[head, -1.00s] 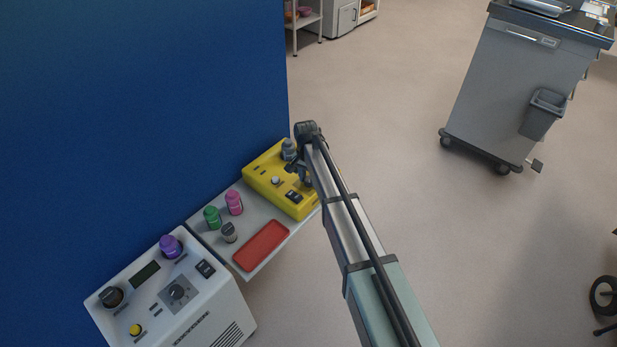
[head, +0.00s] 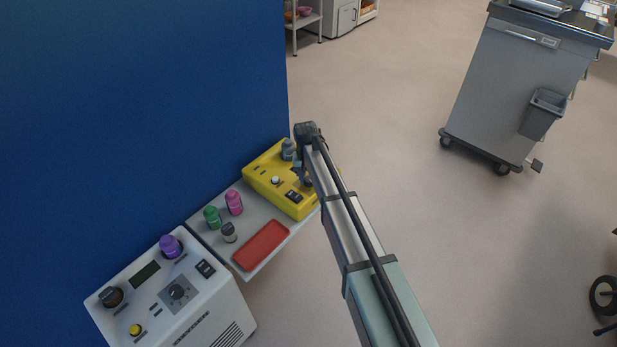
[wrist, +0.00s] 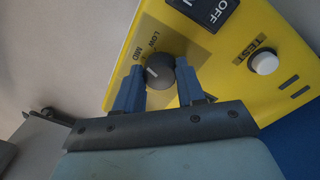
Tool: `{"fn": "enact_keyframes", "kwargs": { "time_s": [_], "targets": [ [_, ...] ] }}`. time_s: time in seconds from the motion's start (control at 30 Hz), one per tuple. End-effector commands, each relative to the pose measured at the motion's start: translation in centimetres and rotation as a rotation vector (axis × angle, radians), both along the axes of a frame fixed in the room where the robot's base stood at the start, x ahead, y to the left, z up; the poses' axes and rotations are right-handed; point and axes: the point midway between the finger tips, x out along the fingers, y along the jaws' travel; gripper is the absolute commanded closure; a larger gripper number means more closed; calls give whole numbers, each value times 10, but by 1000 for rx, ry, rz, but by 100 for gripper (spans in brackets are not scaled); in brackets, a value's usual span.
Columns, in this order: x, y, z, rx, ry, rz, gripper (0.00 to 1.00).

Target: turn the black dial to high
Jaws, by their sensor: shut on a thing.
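The black dial (wrist: 159,71) sits on the yellow box (head: 262,180), between the two blue fingers of my gripper (wrist: 160,67) in the wrist view. My gripper is shut on the dial, one finger on each side. A pale line on the dial's face points up and left, roughly toward the MID label. LOW is printed above MID; no high label shows, and the right finger covers part of the panel. In the head view my gripper (head: 300,174) is over the right part of the box, and my arm hides the dial.
The yellow box also carries an OFF switch (wrist: 206,8) and a white TEST button (wrist: 264,62). A grey shelf holds green (head: 212,217) and pink (head: 234,202) bottles and a red tray (head: 261,246). A white machine (head: 200,310) stands at lower left, against a blue wall (head: 140,110).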

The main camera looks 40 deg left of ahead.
Motion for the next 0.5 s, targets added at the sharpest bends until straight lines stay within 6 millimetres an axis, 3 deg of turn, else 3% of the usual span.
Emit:
{"fn": "enact_keyframes", "kwargs": {
  "time_s": [0.5],
  "targets": [
    [0, -2, 0, -1, 0, 490, 92]
  ]
}}
